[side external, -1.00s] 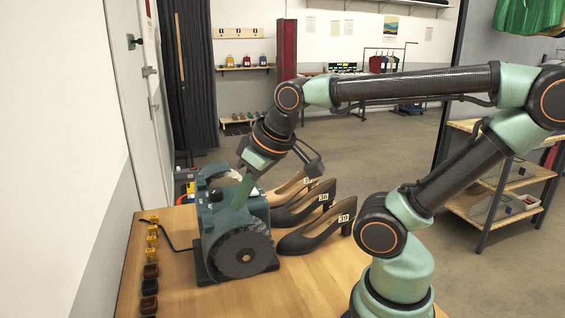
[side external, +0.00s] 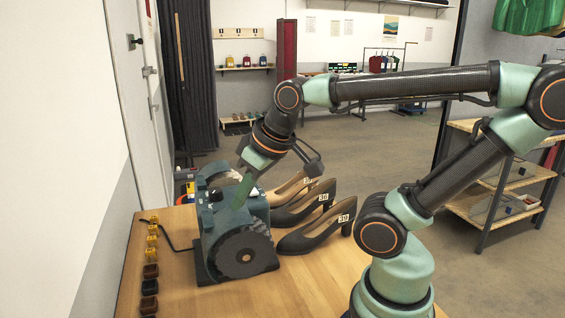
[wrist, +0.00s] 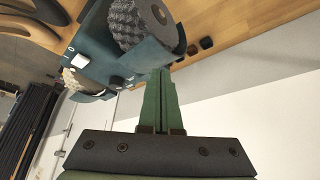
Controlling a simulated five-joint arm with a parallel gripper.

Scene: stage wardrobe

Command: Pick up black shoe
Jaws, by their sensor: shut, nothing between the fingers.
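Two black shoes with numbered tags stand on the wooden table: the front one (side external: 312,236), tagged 39, and one behind it (side external: 293,210), tagged 36. A tan shoe (side external: 289,192) is behind them, its tag partly hidden. My gripper (side external: 243,191) points down over the dark teal polishing machine, left of the shoes. In the wrist view my green fingers (wrist: 162,98) are together with nothing between them, near the machine's housing. The side view does not show clearly whether they touch it.
The polishing machine (side external: 238,238) with its round brush (wrist: 130,24) stands left of the shoes. The wooden table (side external: 305,285) is clear in front of the shoes. A wall (side external: 50,150) rises at left.

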